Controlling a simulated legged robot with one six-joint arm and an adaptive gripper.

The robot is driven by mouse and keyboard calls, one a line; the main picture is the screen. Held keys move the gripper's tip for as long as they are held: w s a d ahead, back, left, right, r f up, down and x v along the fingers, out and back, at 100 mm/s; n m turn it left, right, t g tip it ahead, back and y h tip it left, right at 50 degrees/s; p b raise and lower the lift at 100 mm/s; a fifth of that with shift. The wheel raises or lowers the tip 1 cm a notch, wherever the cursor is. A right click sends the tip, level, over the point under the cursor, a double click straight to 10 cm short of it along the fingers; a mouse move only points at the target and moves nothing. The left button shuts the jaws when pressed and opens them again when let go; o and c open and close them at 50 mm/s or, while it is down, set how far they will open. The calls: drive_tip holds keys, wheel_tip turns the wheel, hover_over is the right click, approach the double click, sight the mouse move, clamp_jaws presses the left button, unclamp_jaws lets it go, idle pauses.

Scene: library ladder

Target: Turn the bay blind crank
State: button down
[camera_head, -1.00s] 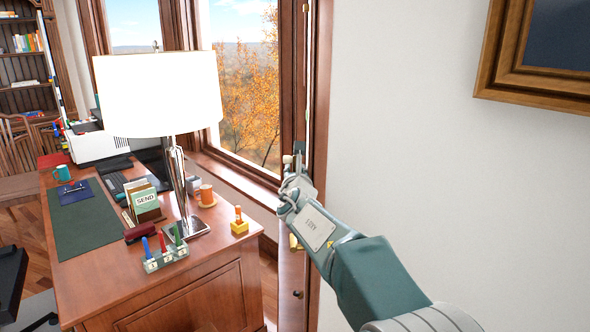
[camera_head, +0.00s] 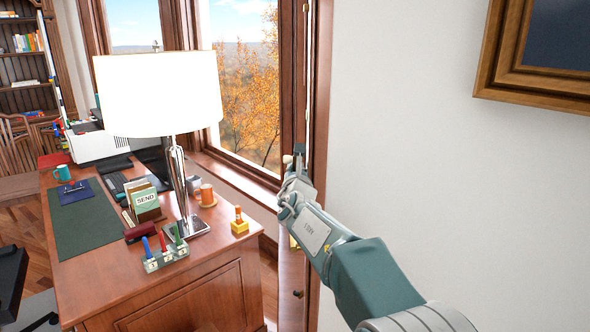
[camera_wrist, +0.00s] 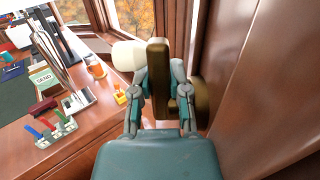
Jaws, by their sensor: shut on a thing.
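The bay blind crank shows in the wrist view as a brass arm (camera_wrist: 157,75) with a round brass hub (camera_wrist: 200,103) at its right and a cream knob (camera_wrist: 128,56) at its left. My gripper (camera_wrist: 158,80) is shut on the crank, with one finger on each side of the brass arm. In the head view my gripper (camera_head: 297,165) is at the wooden window frame (camera_head: 318,110), and it hides most of the crank there.
A picture frame (camera_head: 500,75) hangs on the bare wall at the right.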

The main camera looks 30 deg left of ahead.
drive_tip(key=shift+s+d+t+y, duration=0.1)
drive_tip(key=shift+t+y, duration=0.3)
drive_tip(key=shift+t, duration=0.2)
drive_tip(key=c, duration=0.9)
unclamp_jaws()
drive_tip(key=shift+s, duration=0.1)
drive_tip(key=v, duration=1.1)
drive_tip(key=shift+s+d+f, duration=0.15)
drive_tip(key=shift+s+f, duration=0.1)
drive_tip(key=shift+f, duration=0.05)
